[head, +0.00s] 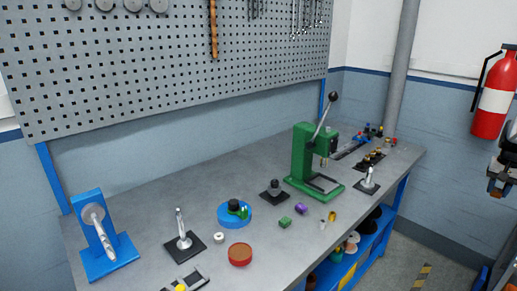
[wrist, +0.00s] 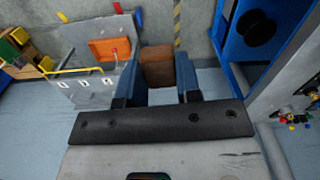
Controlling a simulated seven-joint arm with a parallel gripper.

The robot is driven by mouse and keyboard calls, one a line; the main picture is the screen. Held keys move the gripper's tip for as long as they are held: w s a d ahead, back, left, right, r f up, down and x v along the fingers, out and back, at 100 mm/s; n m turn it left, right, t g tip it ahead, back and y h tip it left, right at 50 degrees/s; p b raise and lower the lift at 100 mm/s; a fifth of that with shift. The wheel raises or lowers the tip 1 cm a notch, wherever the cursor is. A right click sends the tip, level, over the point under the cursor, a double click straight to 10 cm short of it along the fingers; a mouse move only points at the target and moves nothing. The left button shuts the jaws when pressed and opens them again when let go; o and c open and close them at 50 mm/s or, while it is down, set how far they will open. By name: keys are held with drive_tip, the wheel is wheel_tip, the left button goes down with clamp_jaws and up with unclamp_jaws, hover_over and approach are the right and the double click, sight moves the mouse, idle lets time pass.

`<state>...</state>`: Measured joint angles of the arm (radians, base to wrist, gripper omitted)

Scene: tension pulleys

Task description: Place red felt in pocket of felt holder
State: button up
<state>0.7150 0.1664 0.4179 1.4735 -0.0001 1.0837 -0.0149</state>
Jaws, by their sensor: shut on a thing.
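My gripper (wrist: 162,80) shows in the wrist view as two blue fingers. They are shut on a reddish-brown block (wrist: 158,66), which may be the red felt. In the head view my gripper (head: 497,186) is at the far right edge, off the right end of the bench and partly cut off. I cannot clearly make out the felt holder or its pocket in either view.
The grey workbench (head: 150,215) carries a green press (head: 303,160), a blue stand (head: 98,240), a blue round base (head: 232,218) and a red round container (head: 240,253). A fire extinguisher (head: 494,100) hangs on the right wall.

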drive_tip(key=w+a+f, duration=0.1)
drive_tip(key=w+a, duration=0.2)
drive_tip(key=a, duration=1.6)
drive_tip(key=w+a+f, duration=0.1)
drive_tip(key=w+a, duration=0.2)
drive_tip(key=a, duration=1.7)
drive_tip(key=s+a, duration=0.4)
drive_tip(key=a, duration=1)
drive_tip(key=s+a+f, duration=0.2)
drive_tip(key=s+a, duration=0.4)
drive_tip(key=a, duration=0.4)
drive_tip(key=s+a+f, duration=0.1)
drive_tip(key=s+a, duration=0.6)
drive_tip(key=a, duration=0.2)
drive_tip(key=shift+m, duration=0.5)
drive_tip(key=s+a+f, duration=0.1)
drive_tip(key=s+a, duration=0.3)
drive_tip(key=s, duration=0.3)
drive_tip(key=s+a+f, duration=0.2)
drive_tip(key=s+a, duration=0.2)
drive_tip(key=s, duration=0.3)
drive_tip(key=s+a+f, duration=0.1)
drive_tip(key=s+a, duration=0.3)
drive_tip(key=s, duration=0.3)
drive_tip(key=shift+a+f, duration=0.15)
drive_tip(key=shift+f, duration=0.15)
